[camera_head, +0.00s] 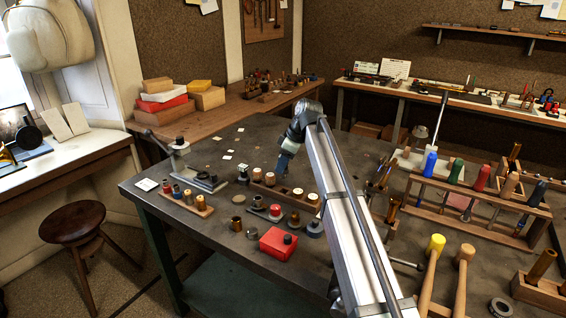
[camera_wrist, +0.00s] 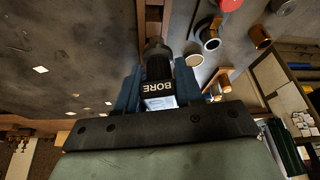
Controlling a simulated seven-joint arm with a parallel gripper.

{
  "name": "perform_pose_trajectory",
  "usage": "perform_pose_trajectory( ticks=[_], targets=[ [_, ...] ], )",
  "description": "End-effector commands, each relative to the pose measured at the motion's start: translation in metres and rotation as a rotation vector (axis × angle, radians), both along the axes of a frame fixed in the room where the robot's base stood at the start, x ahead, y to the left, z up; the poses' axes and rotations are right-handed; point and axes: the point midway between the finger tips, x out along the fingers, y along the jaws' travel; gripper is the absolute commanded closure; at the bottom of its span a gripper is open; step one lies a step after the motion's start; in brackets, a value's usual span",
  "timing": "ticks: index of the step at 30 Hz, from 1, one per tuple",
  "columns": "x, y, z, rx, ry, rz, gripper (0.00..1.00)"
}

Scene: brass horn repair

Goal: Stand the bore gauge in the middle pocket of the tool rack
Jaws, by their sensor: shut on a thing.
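My gripper (camera_head: 284,163) is over the far middle part of the dark workbench, its blue fingers pointing down. In the wrist view my gripper (camera_wrist: 158,88) is shut on the bore gauge (camera_wrist: 157,66), a dark cylinder with a white "BORE" label. The gauge's far end points away from the wrist camera, and its tip is hidden. In the head view I cannot make out the gauge. A wooden rack (camera_head: 472,196) with blue, green, red and tan handled tools stands at the right, apart from my gripper. Which rack has the middle pocket I cannot tell for sure.
A low wooden block (camera_head: 262,186) with round pieces is just below my gripper in the picture. A red box (camera_head: 278,243), brass cups and a small peg stand (camera_head: 186,203) lie nearby. Bench behind my gripper is fairly clear.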

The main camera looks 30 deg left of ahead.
Motion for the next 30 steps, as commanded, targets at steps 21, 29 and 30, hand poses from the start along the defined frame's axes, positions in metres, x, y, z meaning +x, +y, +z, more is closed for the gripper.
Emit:
perform_pose_trajectory(
  ticks=[21,29,30],
  targets=[
    [0.000,0.000,-0.043,0.000,0.000,0.000,1.00],
    [0.000,0.000,-0.044,0.000,0.000,0.000,1.00],
    [0.000,0.000,-0.044,0.000,0.000,0.000,1.00]
  ],
)
